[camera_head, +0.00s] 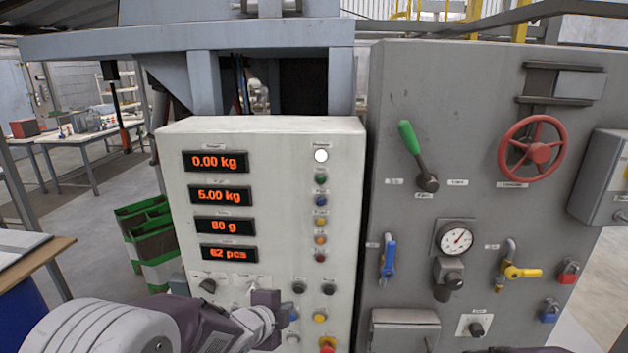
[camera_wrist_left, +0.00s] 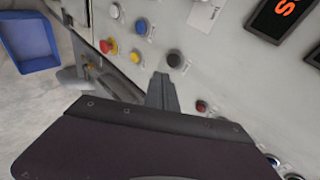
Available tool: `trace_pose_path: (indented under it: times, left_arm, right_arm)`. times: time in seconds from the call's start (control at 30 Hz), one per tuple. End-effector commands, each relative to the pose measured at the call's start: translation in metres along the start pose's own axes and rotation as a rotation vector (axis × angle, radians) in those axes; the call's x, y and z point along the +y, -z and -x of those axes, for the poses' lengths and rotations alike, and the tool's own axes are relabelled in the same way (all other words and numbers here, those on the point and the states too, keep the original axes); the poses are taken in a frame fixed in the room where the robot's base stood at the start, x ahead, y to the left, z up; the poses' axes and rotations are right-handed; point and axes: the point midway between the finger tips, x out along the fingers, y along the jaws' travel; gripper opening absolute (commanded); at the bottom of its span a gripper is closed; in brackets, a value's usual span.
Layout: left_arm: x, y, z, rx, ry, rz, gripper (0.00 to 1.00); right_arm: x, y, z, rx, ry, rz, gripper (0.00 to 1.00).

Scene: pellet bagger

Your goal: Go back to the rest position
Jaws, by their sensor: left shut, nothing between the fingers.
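My left gripper (camera_head: 272,302) is in front of the lower part of the white control panel (camera_head: 265,155), with my left arm coming in from the bottom left. In the left wrist view its fingers (camera_wrist_left: 162,92) are together and empty, pointing at the panel near a black knob (camera_wrist_left: 175,60). I cannot tell whether the fingertips touch the panel. The gripper hides some of the panel's lower controls in the head view. My right gripper is not visible.
Displays read 0.00 kg, 5.00 kg, 80 g and 62 pcs. A grey cabinet (camera_head: 400,80) on the right carries a green-handled lever (camera_head: 411,140), red handwheel (camera_head: 537,149) and gauge (camera_head: 455,238). A table edge (camera_head: 40,262) is at left. A blue bin (camera_wrist_left: 28,42) shows in the wrist view.

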Motion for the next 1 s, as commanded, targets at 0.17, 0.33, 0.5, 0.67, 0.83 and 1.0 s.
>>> trace_pose_path:
  times: [0.17, 0.33, 0.5, 0.67, 0.83, 1.0]
  left_arm:
    - [0.113, -0.07, 0.078, -0.427, -0.273, 0.85, 0.0]
    - [0.196, -0.061, 0.13, -0.756, -0.449, 1.371, 0.0]
    - [0.209, -0.057, 0.143, -0.864, -0.455, 1.524, 0.0]
    - [0.208, -0.057, 0.142, -0.863, -0.453, 1.525, 0.0]
    - [0.208, -0.057, 0.142, -0.862, -0.452, 1.523, 0.0]
    - [0.208, -0.057, 0.142, -0.861, -0.452, 1.522, 0.0]
  right_arm:
    - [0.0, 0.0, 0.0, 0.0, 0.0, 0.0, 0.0]
    - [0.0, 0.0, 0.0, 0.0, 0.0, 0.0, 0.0]
    - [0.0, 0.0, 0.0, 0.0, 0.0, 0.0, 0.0]
    - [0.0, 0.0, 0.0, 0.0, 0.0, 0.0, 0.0]
    - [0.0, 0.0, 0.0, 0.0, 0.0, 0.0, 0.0]
    - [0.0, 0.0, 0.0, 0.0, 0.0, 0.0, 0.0]
